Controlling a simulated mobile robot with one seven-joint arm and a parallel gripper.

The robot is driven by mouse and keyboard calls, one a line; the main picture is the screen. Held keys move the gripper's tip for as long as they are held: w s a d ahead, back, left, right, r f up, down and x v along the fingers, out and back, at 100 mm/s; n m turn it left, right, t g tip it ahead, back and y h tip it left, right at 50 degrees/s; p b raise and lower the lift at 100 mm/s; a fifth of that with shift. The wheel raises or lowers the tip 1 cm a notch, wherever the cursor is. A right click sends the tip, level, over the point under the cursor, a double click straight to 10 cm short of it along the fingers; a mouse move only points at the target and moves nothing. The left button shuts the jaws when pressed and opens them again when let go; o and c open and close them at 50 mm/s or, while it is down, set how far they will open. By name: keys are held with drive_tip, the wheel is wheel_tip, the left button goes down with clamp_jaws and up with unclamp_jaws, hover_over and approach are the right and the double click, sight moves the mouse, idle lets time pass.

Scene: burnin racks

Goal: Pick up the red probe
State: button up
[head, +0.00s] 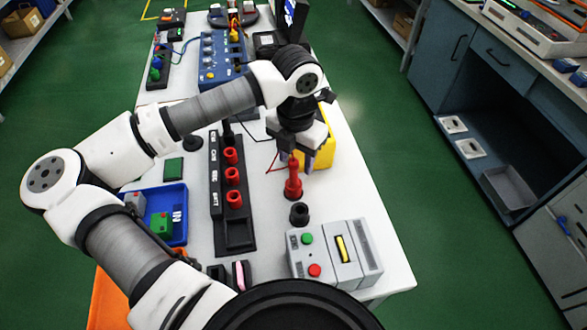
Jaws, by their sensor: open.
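The red probe (293,186) stands upright on the white table, with a wide base and a narrower top. A thin red lead shows just left of it. My gripper (296,164) points down over the probe, with its fingers apart. The probe's upper end shows between or just in front of the fingertips; I cannot tell whether they touch it. A yellow device (324,152) stands just behind my gripper, which partly hides it.
A black rack (236,237) with red sockets lies left of the probe. A black cylinder (299,214) and a grey box with buttons (350,258) stand in front. A blue tray (178,232) is at the left. Bare table (352,200) lies to the right.

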sight(293, 174)
drive_tip(key=shift+s+a+f+p, duration=0.1)
drive_tip(key=shift+s+f+p, duration=0.05)
drive_tip(key=shift+f+p, duration=0.35)
drive_tip(key=shift+a+f+p, duration=0.15)
drive_tip(key=shift+f+p, duration=0.6)
drive_tip(key=shift+f, duration=1.5)
clamp_jaws()
